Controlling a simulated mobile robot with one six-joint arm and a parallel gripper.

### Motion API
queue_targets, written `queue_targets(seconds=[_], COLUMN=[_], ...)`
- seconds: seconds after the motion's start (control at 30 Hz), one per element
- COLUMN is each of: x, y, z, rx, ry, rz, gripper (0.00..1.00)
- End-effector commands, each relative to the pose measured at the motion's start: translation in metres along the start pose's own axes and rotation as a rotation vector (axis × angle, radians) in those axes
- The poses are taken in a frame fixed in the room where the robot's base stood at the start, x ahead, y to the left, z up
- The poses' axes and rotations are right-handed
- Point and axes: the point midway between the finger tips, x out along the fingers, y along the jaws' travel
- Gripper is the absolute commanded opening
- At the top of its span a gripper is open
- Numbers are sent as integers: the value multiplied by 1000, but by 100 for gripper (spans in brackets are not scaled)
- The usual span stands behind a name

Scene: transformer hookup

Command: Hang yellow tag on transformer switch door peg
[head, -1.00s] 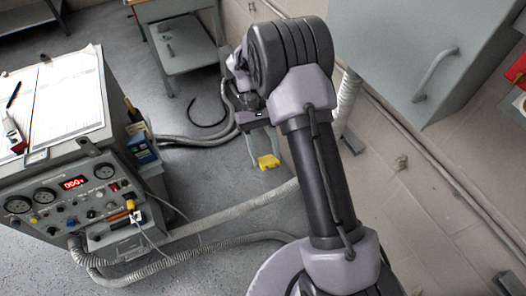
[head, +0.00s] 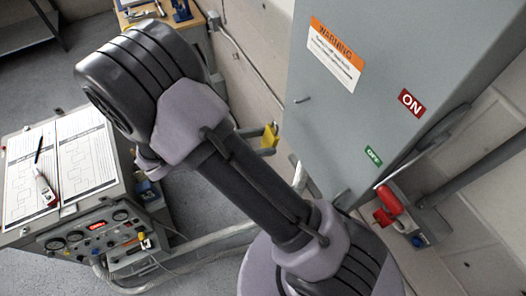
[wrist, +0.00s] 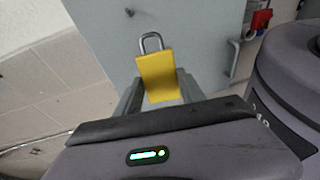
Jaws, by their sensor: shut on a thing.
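The yellow tag (head: 269,136) is held in my gripper (head: 265,148), left of the grey switch door (head: 340,120) in the head view. In the wrist view the tag (wrist: 156,76) sits upright between the fingers of my gripper (wrist: 159,90), its metal loop pointing up the picture. A small peg (head: 303,99) sticks out near the left edge of the door. The peg also shows in the wrist view (wrist: 129,12), above and left of the tag's loop. Tag and peg look apart. Much of my gripper is hidden behind my arm in the head view.
The door bears an orange warning label (head: 336,52) and a red ON label (head: 411,103). A red switch handle (head: 390,202) is at the right. A control console (head: 95,235) with papers and a pen stands at the left. Hoses run along the floor.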

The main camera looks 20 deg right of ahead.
Motion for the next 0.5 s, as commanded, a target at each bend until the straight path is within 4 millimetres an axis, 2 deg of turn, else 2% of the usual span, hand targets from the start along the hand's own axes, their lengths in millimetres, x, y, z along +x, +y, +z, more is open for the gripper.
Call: queue_targets(seconds=[0.03,0.13,0.3,0.5], x=[-8,-17,-22,-10], y=[3,9,13,14], z=[21,36,43,42], rx=[-8,-20,-28,-26], ry=[-8,-21,-31,-31], rz=[32,86,121,120], gripper=[7,7,7,7])
